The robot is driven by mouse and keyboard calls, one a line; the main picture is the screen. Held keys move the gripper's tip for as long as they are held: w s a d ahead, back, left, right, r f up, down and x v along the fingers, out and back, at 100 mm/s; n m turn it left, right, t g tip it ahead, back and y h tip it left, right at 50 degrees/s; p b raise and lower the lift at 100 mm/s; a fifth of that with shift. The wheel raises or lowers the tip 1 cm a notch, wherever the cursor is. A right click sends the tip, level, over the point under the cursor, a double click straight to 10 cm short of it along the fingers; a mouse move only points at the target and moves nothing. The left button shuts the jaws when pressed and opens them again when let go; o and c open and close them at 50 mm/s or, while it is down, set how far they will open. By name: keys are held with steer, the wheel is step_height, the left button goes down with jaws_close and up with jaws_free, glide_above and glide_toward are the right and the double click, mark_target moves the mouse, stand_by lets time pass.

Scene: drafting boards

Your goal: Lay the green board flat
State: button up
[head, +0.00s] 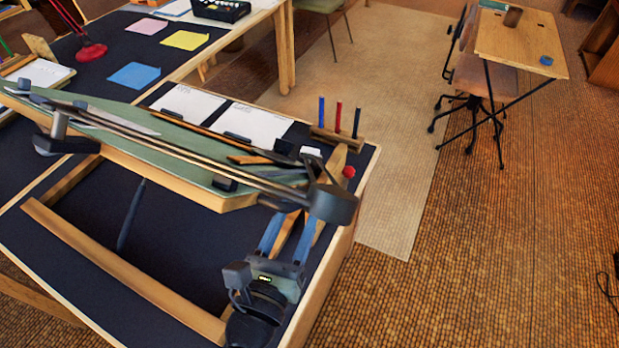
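The green board (185,140) is tilted above the dark desk top, with its near edge raised on a wooden frame. A long dark bar runs along it, with a dark end piece (333,203) at its right end. My gripper (294,222) is at the board's right corner, just below this end piece. Its two blue fingers are spread apart. A wooden strip (287,233) shows between them; I cannot tell whether they touch it. The end piece partly hides the fingertips. Another wooden piece (337,165) stands behind the corner.
A wooden rail (110,265) crosses the desk in front, with a dark pen-like rod (131,215) behind it. A pen block (335,138) with upright pens and a red ball (348,171) are near the right edge. White sheets (187,103) lie behind the board.

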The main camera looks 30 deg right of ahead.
steer(key=x, duration=0.6)
steer(key=shift+w+d+p, duration=0.15)
steer(key=shift+p, duration=0.15)
steer(key=shift+c, duration=0.2)
jaws_close()
steer(key=shift+f, duration=0.1)
stand_by(0.8)
